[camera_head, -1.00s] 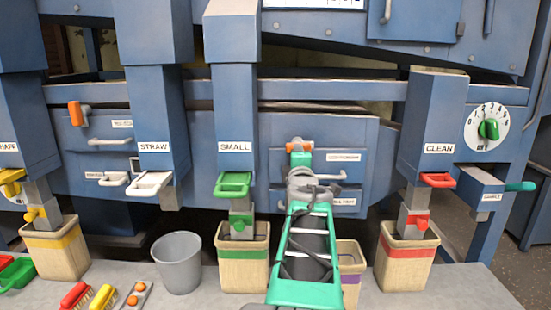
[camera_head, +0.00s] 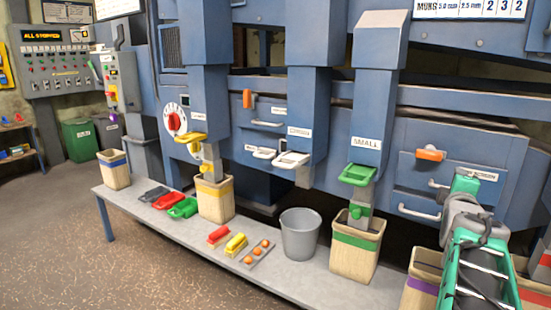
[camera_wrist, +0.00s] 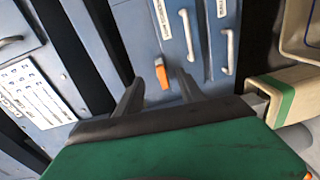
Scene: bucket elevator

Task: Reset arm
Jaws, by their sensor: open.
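My arm rises from the bottom right corner in the head view, in front of the blue machine (camera_head: 490,135). Its green wrist end is near a drawer front with an orange latch (camera_head: 430,154) and a pale handle. My gripper (camera_wrist: 160,78) shows in the wrist view with its two dark fingers apart and nothing between them. Beyond the fingers are the blue drawer fronts, an orange latch (camera_wrist: 162,75) and pale bar handles (camera_wrist: 188,35). The gap between fingertips and drawer fronts is hard to judge. The fingers are hidden in the head view.
A grey bench (camera_head: 150,219) carries a grey bucket (camera_head: 300,235), a green-banded bin (camera_head: 357,247), a yellow-banded bin (camera_head: 215,203), scoops and small trays. More bins stand at the lower right beside my arm. Open floor (camera_head: 110,265) lies at the lower left.

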